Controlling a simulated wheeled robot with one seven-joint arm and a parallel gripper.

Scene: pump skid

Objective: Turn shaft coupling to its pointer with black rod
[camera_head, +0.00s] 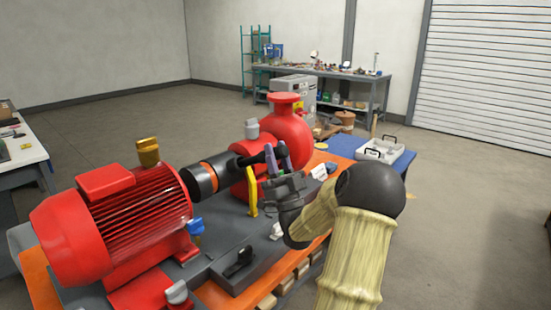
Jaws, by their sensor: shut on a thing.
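The shaft coupling (199,180), black with an orange band, sits between the red motor and the red pump. My gripper (276,156) is to the right of the coupling, in front of the pump, with its fingers shut on the black rod (250,157). The rod points left toward the coupling's upper side. I cannot tell whether its tip touches the coupling. A yellow upright piece (251,191) stands just right of the coupling; I cannot tell whether it is the pointer.
The red motor (115,215) fills the left, and the red pump (287,125) stands behind my gripper. A black-handled item (240,262) lies on the grey base in front. A blue table holds a grey tray (382,149) behind my arm. The floor at right is clear.

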